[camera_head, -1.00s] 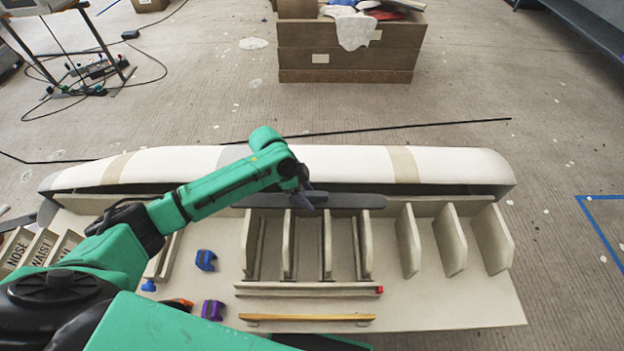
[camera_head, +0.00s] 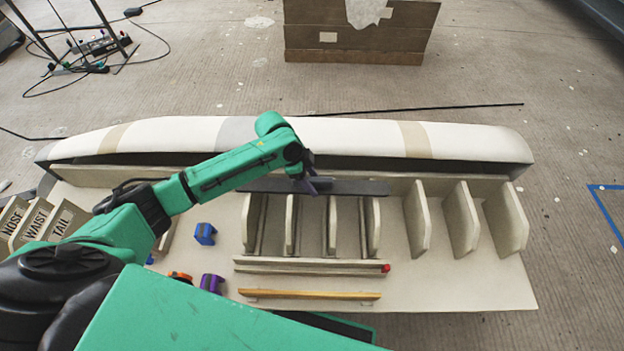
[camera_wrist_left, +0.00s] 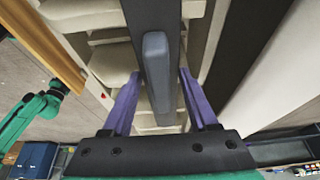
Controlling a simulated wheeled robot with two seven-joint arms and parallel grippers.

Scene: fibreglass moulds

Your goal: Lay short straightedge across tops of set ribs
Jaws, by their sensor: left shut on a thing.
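The short straightedge, a dark flat bar (camera_head: 352,187), lies crosswise over the back ends of several pale upright ribs (camera_head: 332,222) on the board. My left gripper (camera_head: 312,186) is at the bar's middle. In the left wrist view its purple fingers (camera_wrist_left: 160,95) are shut on the raised grey grip of the straightedge (camera_wrist_left: 157,60), one finger on each side. The bar runs along above the ribs (camera_wrist_left: 113,62) there. Whether its underside touches the rib tops cannot be told. My right gripper is not in view.
A long pale mould (camera_head: 330,135) lies right behind the bar. More ribs (camera_head: 460,220) stand to the right. A yellow strip (camera_head: 312,295) and a red-ended rail (camera_head: 310,262) lie in front. Blue (camera_head: 205,234) and purple (camera_head: 211,284) clamps and a labelled rack (camera_head: 40,220) are left.

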